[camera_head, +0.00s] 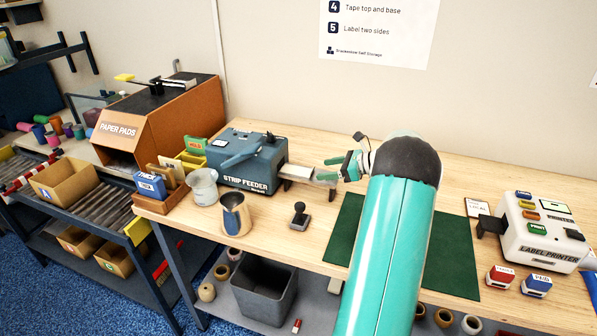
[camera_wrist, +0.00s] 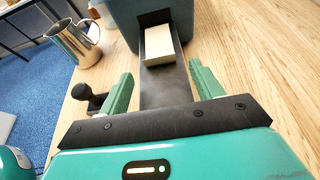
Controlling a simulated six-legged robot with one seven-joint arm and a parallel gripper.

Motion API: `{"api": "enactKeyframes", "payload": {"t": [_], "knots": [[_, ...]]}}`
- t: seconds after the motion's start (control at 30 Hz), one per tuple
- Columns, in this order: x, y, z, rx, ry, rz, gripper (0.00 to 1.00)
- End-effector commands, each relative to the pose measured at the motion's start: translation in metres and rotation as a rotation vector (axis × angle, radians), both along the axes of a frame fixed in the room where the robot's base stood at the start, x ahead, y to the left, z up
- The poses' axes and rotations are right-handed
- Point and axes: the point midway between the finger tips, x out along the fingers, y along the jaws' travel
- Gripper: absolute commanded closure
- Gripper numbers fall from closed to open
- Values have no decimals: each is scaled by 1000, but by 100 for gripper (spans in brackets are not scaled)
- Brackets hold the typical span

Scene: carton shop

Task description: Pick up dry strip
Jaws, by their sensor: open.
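The dry strip (camera_wrist: 160,42) is a short cream piece lying on the dark metal outlet chute (camera_wrist: 165,88) of the strip feeder. The blue-grey strip feeder (camera_head: 248,160) stands on the bench in the head view; its outlet points right, towards my gripper (camera_head: 330,171). My gripper in the wrist view (camera_wrist: 162,86) is open, with a green finger on each side of the chute. The strip lies ahead of the fingertips, apart from them, and nothing is between the fingers but the chute.
A metal jug (camera_head: 235,214) and a black-handled stamp (camera_head: 299,216) stand in front of the feeder. A green mat (camera_head: 345,230) lies under my arm. A label printer (camera_head: 541,232) stands at the right. Bare bench lies behind the feeder's outlet.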

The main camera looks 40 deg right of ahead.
Motion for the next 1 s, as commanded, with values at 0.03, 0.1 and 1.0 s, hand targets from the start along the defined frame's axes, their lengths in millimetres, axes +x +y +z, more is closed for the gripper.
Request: {"api": "enactKeyframes", "payload": {"t": [0.03, 0.1, 1.0], "knots": [[8, 6, -3, 1, 0, 5, 35], [17, 10, -7, 1, 1, 4, 35], [27, 14, -11, 0, 0, 2, 82]]}}
